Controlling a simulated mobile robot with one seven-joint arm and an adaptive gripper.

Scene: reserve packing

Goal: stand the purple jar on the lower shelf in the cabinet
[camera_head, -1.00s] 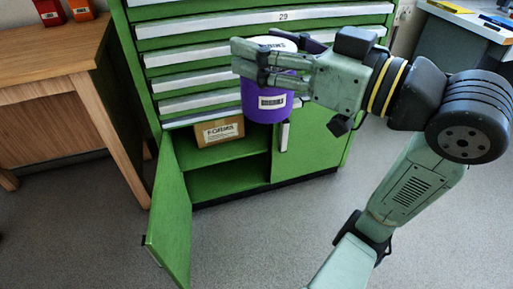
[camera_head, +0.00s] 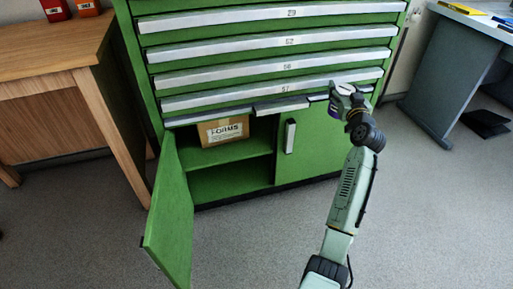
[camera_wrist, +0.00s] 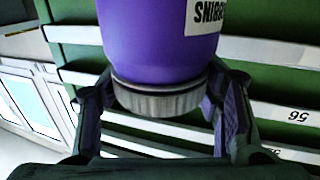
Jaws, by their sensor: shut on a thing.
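The purple jar (camera_wrist: 160,40) fills the top middle of the wrist view, with a grey ribbed lid and a white label. My gripper (camera_wrist: 160,92) is shut on it around the lid end, one finger on each side. In the head view my gripper (camera_head: 338,97) is in front of the right part of the cabinet, and only a purple sliver of the jar (camera_head: 334,111) shows. The green cabinet (camera_head: 290,185) has its left door (camera_head: 168,215) swung open. Its lower shelf (camera_head: 225,181) looks empty in the visible part.
A cardboard box marked FORMS (camera_head: 223,131) stands in the upper compartment. The right door (camera_head: 312,147) is shut. Drawers (camera_head: 265,55) fill the cabinet above. A wooden table (camera_head: 50,45) stands at left, a grey desk (camera_head: 450,70) at right. The floor in front is clear.

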